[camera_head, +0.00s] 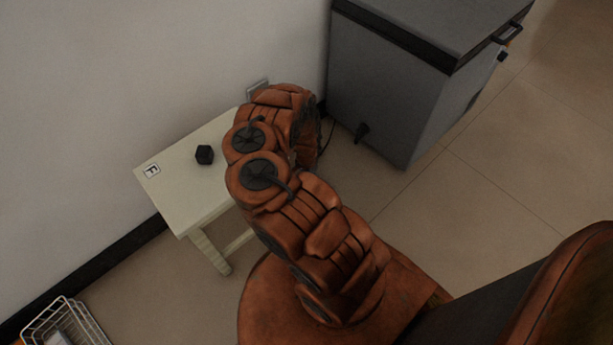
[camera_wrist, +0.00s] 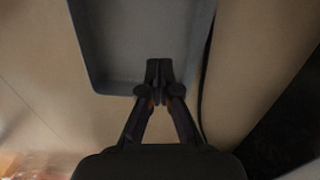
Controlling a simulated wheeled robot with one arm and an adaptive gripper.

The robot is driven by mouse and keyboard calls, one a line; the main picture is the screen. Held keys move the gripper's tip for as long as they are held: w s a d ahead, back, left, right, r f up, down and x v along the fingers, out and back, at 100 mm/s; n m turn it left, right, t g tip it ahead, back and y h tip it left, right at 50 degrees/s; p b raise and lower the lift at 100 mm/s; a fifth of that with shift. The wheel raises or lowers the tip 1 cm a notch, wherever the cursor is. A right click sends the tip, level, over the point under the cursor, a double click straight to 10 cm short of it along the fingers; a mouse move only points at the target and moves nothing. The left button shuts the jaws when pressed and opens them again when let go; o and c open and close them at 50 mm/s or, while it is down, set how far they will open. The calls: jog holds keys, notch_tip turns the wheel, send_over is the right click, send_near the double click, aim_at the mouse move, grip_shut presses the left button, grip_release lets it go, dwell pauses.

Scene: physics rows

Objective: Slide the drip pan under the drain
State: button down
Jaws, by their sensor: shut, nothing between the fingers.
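The drip pan (camera_wrist: 118,52) is a grey shallow tray with a raised rim in the upper middle of the wrist view. My gripper (camera_wrist: 158,72) is shut and empty, and its fingertips overlap the pan's near rim in that view. I cannot tell whether they touch it. In the head view my arm hides both the gripper and the pan. The drain (camera_head: 362,131) is a small dark spout low on the side of a grey chest unit (camera_head: 385,85).
A pale low table (camera_head: 185,190) stands against the wall, bearing a black block (camera_head: 204,155) and a marked label (camera_head: 151,171). A wire basket (camera_head: 65,322) is at the lower left. A dark cord (camera_head: 329,135) runs near the unit. Tiled floor to the right is clear.

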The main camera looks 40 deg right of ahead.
notch_tip(320, 180, down, 3)
jog(key=shift+f+b, duration=0.1)
jog(key=shift+b, duration=0.65)
jog(key=d+b, duration=0.1)
jog(key=d, duration=0.1)
jog(key=shift+d+f, duration=0.1)
jog(key=shift+d, duration=0.3)
jog(key=shift+d+b, duration=0.35)
jog(key=shift+d, duration=0.15)
